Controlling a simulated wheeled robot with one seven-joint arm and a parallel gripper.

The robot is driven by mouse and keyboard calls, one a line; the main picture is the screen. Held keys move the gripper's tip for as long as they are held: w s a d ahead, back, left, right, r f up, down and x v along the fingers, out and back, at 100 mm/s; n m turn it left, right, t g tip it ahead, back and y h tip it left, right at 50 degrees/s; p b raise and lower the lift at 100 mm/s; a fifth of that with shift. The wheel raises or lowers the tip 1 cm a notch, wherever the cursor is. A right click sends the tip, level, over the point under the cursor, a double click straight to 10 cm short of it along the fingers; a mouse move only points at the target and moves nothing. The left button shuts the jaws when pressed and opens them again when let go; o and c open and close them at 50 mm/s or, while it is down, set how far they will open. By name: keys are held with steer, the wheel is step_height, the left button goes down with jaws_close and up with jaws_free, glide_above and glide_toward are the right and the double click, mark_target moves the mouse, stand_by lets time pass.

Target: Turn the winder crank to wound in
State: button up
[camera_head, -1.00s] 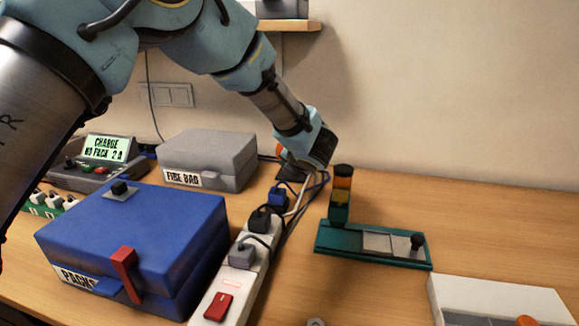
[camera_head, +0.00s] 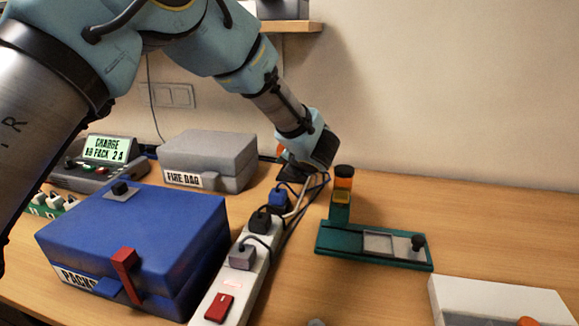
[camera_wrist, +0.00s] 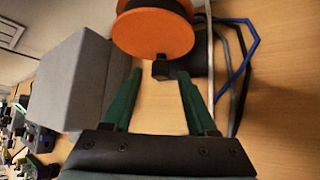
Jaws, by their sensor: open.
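The winder shows in the wrist view as an orange disc (camera_wrist: 153,34) with a dark drum behind it. A small dark crank knob (camera_wrist: 161,69) sticks out at the disc's lower edge. My gripper (camera_wrist: 161,82) is open, with its two green fingers on either side below the disc. The knob lies between the fingertips; I cannot tell whether they touch it. In the head view my gripper's wrist (camera_head: 313,148) hides most of the winder, and only a sliver of orange (camera_head: 280,150) shows.
The grey fire bag box (camera_head: 207,157) stands left of the winder, close to my left finger in the wrist view. Cables run from the power strip (camera_head: 238,277) beside the winder. A blue pack box (camera_head: 140,235) and a green tester (camera_head: 375,245) stand nearer.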

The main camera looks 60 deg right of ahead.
steer(key=b+v, duration=0.2)
steer(key=v, duration=0.9)
steer(key=shift+b, duration=0.4)
steer(key=shift+w+d+f, duration=0.1)
steer(key=shift+w, duration=0.05)
